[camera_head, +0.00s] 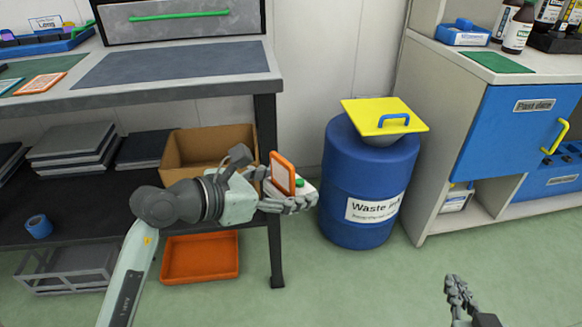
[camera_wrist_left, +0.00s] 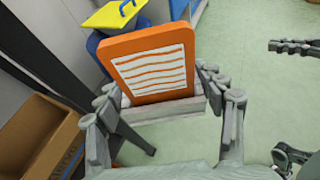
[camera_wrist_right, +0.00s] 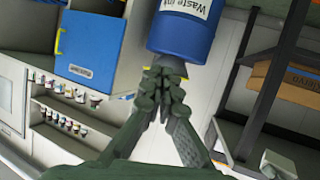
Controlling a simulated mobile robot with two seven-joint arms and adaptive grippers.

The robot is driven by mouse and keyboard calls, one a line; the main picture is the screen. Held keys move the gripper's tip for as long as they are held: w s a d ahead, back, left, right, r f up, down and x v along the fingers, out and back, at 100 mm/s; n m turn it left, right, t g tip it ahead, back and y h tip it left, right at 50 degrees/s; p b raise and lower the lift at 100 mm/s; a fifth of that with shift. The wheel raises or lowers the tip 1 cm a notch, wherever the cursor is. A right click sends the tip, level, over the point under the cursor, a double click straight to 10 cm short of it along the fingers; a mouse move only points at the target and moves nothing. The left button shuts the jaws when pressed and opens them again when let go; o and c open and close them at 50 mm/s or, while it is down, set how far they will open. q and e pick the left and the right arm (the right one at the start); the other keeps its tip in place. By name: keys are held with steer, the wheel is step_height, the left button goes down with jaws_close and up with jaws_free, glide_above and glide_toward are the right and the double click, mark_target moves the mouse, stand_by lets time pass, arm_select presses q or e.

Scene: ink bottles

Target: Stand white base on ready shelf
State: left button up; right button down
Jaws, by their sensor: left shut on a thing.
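The container is held in the air between the workbench and the blue drum. My right gripper (camera_wrist_right: 165,80) is shut and empty; in the head view it shows low at the right (camera_head: 457,290). I see no readable ready-shelf label.
A blue waste-ink drum (camera_head: 352,165) with a yellow lid (camera_head: 362,112) stands right of the held container. A cabinet with a blue door (camera_head: 515,125) has an open lower shelf with a white bottle (camera_head: 455,200). The workbench (camera_head: 150,98) stands left; green floor is clear in front.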

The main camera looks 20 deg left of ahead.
steer(key=s+d+f+m+g+h+p, duration=0.1)
steer(key=s+d+f+g+h+p, duration=0.3)
steer(key=s+d+f+g, duration=0.6)
steer(key=s+d+f+p, duration=0.1)
steer(key=s+d+f, duration=0.1)
steer(key=s+f, duration=0.2)
steer(key=shift+s+g, duration=0.3)
steer(key=shift+s, duration=0.6)
steer(key=shift+a+f, duration=0.1)
